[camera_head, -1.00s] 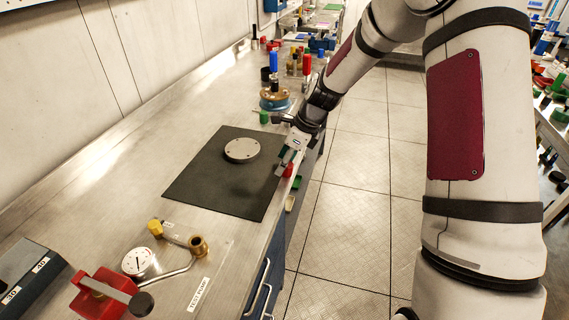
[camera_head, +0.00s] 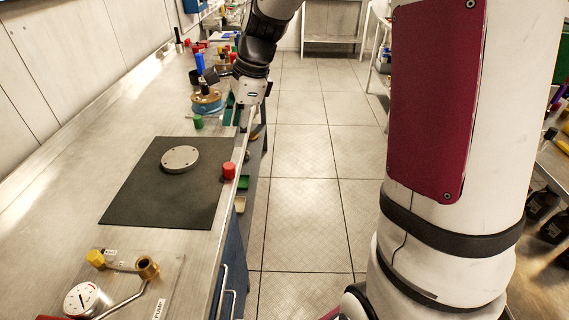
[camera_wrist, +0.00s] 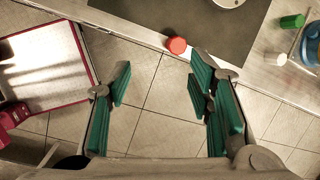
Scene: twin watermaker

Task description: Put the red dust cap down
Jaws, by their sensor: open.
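The red dust cap (camera_head: 229,170) stands upright on the bench, at the right edge of the dark mat (camera_head: 135,200) close to the bench's front edge. In the wrist view the red cap (camera_wrist: 176,45) sits by the bench edge, beyond the fingertips and apart from them. My gripper (camera_head: 238,115) is above and beyond the cap, near the bench's front edge. In the wrist view my gripper (camera_wrist: 160,85) shows its green-padded fingers spread wide, with only floor between them. Nothing is held.
A grey flanged disc (camera_head: 180,159) lies on the mat. A green cap (camera_head: 198,121) and a blue-based fitting (camera_head: 207,103) stand behind it. A gauge with brass fittings (camera_head: 82,299) is at the front left. Open trays with green and pale items hang below the bench edge. The floor to the right is clear.

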